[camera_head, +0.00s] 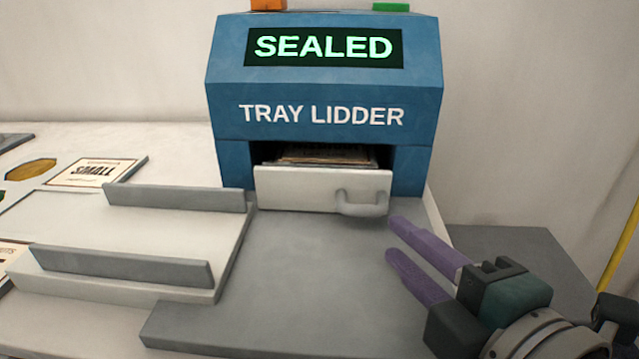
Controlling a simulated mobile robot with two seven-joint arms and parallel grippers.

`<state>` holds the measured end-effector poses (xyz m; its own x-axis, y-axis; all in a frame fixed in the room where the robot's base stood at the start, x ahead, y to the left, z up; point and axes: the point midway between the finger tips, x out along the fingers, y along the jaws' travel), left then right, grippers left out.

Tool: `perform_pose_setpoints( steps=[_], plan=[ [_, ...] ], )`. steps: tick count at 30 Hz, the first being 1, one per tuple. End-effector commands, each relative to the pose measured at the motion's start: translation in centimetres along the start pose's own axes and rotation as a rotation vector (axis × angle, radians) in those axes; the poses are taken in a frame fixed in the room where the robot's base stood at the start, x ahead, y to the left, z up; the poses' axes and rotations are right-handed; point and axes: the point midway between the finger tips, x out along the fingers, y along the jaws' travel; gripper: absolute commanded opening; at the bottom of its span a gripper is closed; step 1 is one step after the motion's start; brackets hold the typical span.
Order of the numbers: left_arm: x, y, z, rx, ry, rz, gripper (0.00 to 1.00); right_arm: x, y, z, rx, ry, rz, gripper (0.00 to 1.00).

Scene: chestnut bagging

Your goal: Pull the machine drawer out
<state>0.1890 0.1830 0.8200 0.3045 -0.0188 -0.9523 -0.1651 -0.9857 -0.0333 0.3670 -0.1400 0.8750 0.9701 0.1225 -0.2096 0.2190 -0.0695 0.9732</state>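A blue machine (325,93) marked "TRAY LIDDER" stands at the back centre, its display reading "SEALED". Its white drawer (300,188) sits in the opening at the bottom and looks slightly out, with a brownish, layered item (325,156) partly visible behind its front. A pale handle (362,203) is on the right part of the drawer front. My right gripper (390,238) comes in from the lower right. Its two purple fingers are apart with nothing between them, to the right of and nearer than the handle, not touching it. My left gripper is not in view.
A grey plate (300,270) lies clear in front of the drawer. To its left is a white platform with two grey rails (175,197) (120,265). A "SMALL" card (95,172) lies at the far left. A yellow pole (620,245) is at the right edge.

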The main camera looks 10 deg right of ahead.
Motion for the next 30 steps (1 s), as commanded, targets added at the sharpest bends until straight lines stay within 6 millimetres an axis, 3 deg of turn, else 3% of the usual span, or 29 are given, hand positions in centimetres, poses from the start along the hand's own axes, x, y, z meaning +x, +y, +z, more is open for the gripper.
perform_pose_setpoints(
  steps=[6,12,24,30],
  plan=[
    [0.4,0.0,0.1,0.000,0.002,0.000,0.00,4.2,0.0,0.0,0.000,0.000,0.003,0.31],
    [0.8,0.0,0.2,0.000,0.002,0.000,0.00,6.9,-0.1,0.0,0.002,-0.001,0.000,0.31],
    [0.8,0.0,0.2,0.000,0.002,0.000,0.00,7.8,0.0,0.0,0.003,-0.001,-0.002,0.31],
    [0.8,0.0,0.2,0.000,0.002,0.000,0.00,7.7,0.0,0.0,0.003,-0.001,-0.002,0.10]
  ],
)
